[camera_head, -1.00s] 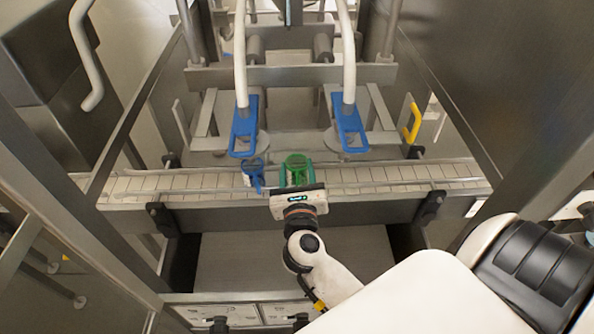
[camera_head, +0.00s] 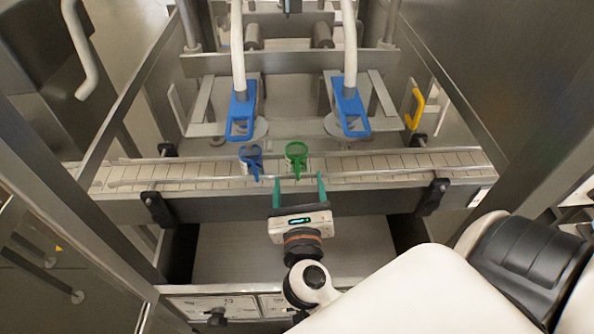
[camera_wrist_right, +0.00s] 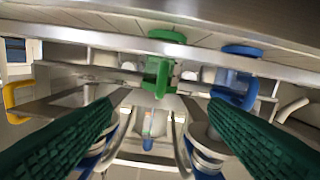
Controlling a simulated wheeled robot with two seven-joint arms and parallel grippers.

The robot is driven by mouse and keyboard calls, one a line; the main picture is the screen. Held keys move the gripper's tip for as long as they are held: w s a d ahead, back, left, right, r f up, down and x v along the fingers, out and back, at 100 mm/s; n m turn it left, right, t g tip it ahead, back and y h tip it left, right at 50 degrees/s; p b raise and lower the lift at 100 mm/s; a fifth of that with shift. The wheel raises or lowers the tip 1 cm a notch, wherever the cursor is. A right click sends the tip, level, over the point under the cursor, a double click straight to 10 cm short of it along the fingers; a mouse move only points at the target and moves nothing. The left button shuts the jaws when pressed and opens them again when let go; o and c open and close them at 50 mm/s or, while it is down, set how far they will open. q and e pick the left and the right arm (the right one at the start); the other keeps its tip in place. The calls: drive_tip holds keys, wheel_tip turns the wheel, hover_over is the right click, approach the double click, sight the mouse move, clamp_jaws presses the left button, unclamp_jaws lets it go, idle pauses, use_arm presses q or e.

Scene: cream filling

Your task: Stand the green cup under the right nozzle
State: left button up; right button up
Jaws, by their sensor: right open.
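The green cup (camera_head: 297,154) stands upright on the conveyor, in front of and left of the right nozzle (camera_head: 350,112) with its blue bracket. It also shows in the right wrist view (camera_wrist_right: 158,76). My right gripper (camera_head: 299,181) is open and empty, on the near side of the cup. Its two green fingers point toward the cup and appear clear of it. In the wrist view the cup shows beyond the gap between the open fingers (camera_wrist_right: 155,97). My left gripper is in neither view.
A blue cup (camera_head: 251,157) stands on the conveyor (camera_head: 400,166) just left of the green one, near the left nozzle (camera_head: 241,112). A metal rail runs along the belt's near side. The belt right of the green cup is free. A yellow handle (camera_head: 416,108) sits at the right.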

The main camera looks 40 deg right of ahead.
drive_tip(key=b+v, duration=0.1)
drive_tip(key=v, duration=0.3)
drive_tip(key=shift+s+a, duration=0.1)
drive_tip(key=shift+s, duration=0.1)
idle(0.4)
